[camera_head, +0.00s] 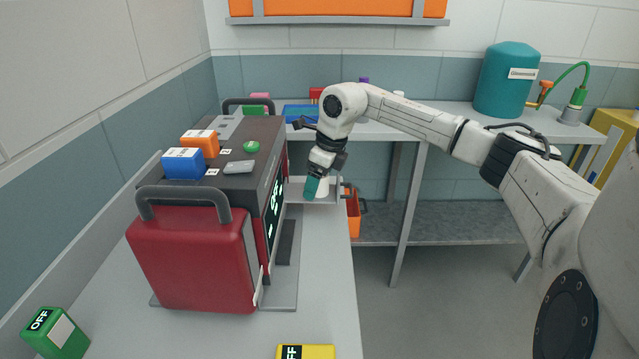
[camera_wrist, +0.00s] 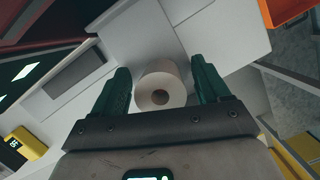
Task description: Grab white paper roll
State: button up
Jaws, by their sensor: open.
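The white paper roll (camera_wrist: 160,88) stands on a light grey surface, with its round end and centre hole facing the wrist camera. In the head view the roll (camera_head: 323,187) shows only in part beside my gripper (camera_head: 314,187), which hides the rest. In the wrist view my gripper (camera_wrist: 161,85) is open, with one green finger on each side of the roll. I cannot tell how far down the fingers reach.
A dark machine (camera_head: 262,150) with a red case (camera_head: 195,258) in front stands left of my gripper. An orange basket (camera_head: 353,212) hangs right of the roll. A shelf table (camera_head: 440,115) with a teal tank (camera_head: 505,80) is behind. The front counter (camera_head: 320,300) is mostly clear.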

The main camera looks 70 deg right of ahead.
jog(key=c, duration=1)
